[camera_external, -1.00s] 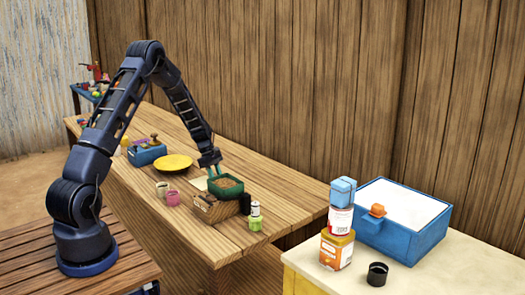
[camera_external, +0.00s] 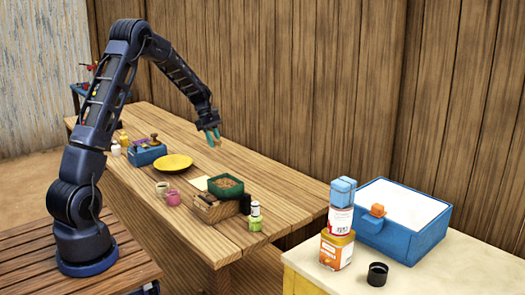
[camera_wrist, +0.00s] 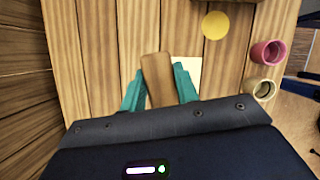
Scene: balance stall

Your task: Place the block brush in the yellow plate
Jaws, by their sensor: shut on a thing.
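My gripper (camera_external: 213,138) is raised above the wooden table, to the right of and higher than the yellow plate. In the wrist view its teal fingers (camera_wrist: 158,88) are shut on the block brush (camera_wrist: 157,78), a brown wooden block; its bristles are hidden. The yellow plate (camera_external: 173,162) lies flat on the table and looks empty. It also shows at the top right of the wrist view (camera_wrist: 215,25), apart from the brush.
A pink mug (camera_external: 172,197) and a cream mug (camera_external: 162,188) stand in front of the plate. A blue crate (camera_external: 147,156) with items is to its left. A green box (camera_external: 226,188), a brown basket (camera_external: 215,211) and bottles (camera_external: 254,219) stand toward the right end.

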